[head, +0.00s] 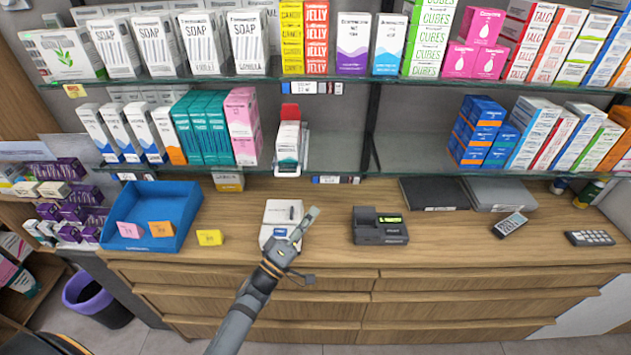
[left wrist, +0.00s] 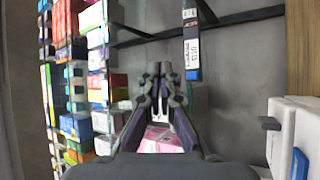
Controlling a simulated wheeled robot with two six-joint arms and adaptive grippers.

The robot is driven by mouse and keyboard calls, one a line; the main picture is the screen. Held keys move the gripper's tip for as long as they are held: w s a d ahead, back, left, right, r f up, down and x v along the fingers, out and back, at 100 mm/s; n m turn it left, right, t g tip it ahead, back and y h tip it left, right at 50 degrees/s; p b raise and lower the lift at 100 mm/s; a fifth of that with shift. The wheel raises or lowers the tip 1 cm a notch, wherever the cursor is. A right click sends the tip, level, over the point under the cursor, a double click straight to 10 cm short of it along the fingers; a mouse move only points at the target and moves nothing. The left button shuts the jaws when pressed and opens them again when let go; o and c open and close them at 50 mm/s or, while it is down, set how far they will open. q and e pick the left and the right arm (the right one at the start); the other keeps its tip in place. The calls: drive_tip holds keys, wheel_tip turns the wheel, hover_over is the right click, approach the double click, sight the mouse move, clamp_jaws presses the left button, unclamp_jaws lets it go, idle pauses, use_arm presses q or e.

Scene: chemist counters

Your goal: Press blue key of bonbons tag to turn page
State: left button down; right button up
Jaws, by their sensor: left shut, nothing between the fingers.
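A shelf tag (head: 335,180) with a blue left end sits on the lower shelf edge, just above the counter. It seems to be the tag in the left wrist view (left wrist: 192,40), where its blue part (left wrist: 193,75) faces me. Another tag (head: 316,88) with a blue part is on the upper shelf edge. The print is too small to tell which reads bonbons. My left gripper (head: 310,214) is shut and empty, above the counter, below and left of the lower tag and apart from it. Its closed fingers show in the left wrist view (left wrist: 160,88). My right gripper is out of view.
A white device (head: 283,212) stands on the counter beside my left gripper. A dark card terminal (head: 380,228) is to its right, and a blue tray (head: 185,198) is to the left.

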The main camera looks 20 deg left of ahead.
use_arm(q)
drive_tip(key=shift+s+d+h, duration=0.1)
drive_tip(key=shift+d+h, duration=0.15)
drive_tip(key=shift+h, duration=0.15)
drive_tip(key=b, duration=0.4)
approach(316, 180)
drive_tip(key=w+d+r, duration=0.3)
drive_tip(key=w+d, duration=0.1)
drive_tip(key=shift+r, duration=0.2)
idle(0.9)
drive_tip(key=shift+w+a+p, duration=0.15)
drive_tip(key=shift+w+p, duration=0.25)
drive_tip(key=shift+p, duration=0.05)
